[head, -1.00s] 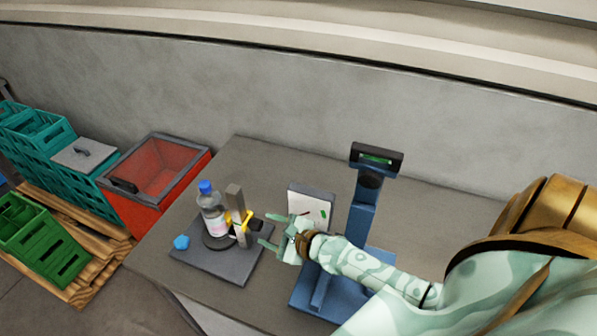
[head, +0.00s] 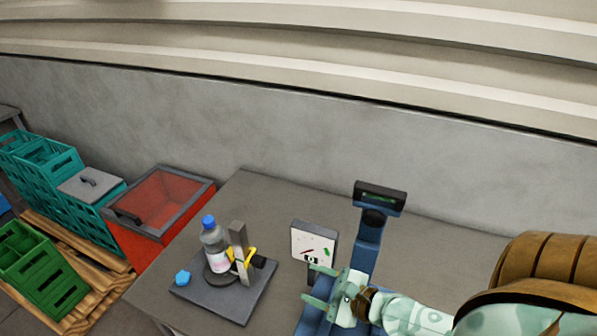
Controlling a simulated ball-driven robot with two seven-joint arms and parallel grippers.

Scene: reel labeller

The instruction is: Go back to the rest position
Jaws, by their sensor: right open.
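My right gripper (head: 322,292) is open and empty, in front of the blue scale at the lower middle of the head view. It stands apart from the labeller (head: 222,296), a dark base plate with a round stand, a grey upright and a yellow part. A clear bottle (head: 214,248) with a blue cap and a pale label stands upright on the round stand. A small blue knob-like piece (head: 183,278) sits at the plate's left corner. My left gripper is not in view.
A blue scale (head: 368,245) with a dark display and a white panel (head: 314,243) stand near my right gripper on the grey table (head: 255,190). A red bin (head: 165,203), teal crates (head: 45,160) and a green crate (head: 40,268) are at the left. The table's back right is clear.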

